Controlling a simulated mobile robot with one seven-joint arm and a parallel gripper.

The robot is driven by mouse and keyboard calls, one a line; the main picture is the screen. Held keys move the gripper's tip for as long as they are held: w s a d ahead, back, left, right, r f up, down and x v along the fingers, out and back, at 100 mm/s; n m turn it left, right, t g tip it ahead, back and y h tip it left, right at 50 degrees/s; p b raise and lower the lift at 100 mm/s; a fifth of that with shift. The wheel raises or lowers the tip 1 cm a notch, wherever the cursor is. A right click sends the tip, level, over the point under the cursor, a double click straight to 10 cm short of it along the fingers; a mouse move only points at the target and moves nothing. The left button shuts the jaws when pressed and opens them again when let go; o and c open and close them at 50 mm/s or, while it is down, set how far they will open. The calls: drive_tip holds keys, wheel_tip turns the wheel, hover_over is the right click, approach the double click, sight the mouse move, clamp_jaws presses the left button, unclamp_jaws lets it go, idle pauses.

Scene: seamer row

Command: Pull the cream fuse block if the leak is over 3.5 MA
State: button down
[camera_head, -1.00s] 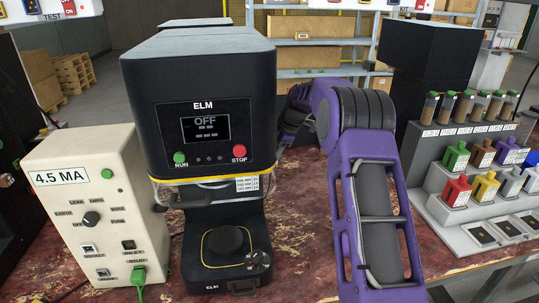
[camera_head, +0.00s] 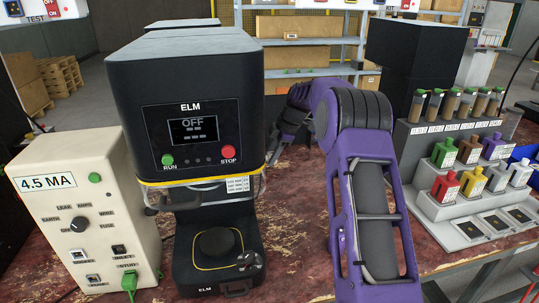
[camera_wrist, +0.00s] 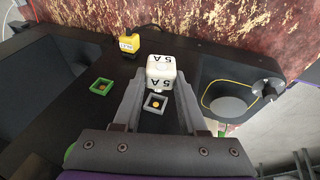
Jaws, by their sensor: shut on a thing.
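The cream fuse block (camera_wrist: 160,72), marked 5 A, is between my fingertips in the wrist view. My gripper (camera_wrist: 160,82) is shut on it. A grey-rimmed square socket (camera_wrist: 155,103) shows empty just below the block in the picture, with a brass-coloured contact inside. The cream tester (camera_head: 75,220) at the left of the head view reads 4.5 MA on its display (camera_head: 46,182). Its knob (camera_head: 78,225) stands among several labels; which one it points at is unclear. The black ELM machine (camera_head: 125,110) shows OFF on its screen (camera_head: 193,131). My gripper and the block are hidden in the head view.
In the wrist view, an empty green-rimmed socket (camera_wrist: 102,86) and a yellow block (camera_wrist: 129,43) are on the same black surface. A rack (camera_head: 430,180) of vials and coloured bottles stands at the right of the worn red bench (camera_head: 295,235). My purple arm spans the middle.

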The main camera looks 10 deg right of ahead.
drive_tip(key=shift+d, duration=0.25)
drive_tip(key=shift+d, duration=0.65)
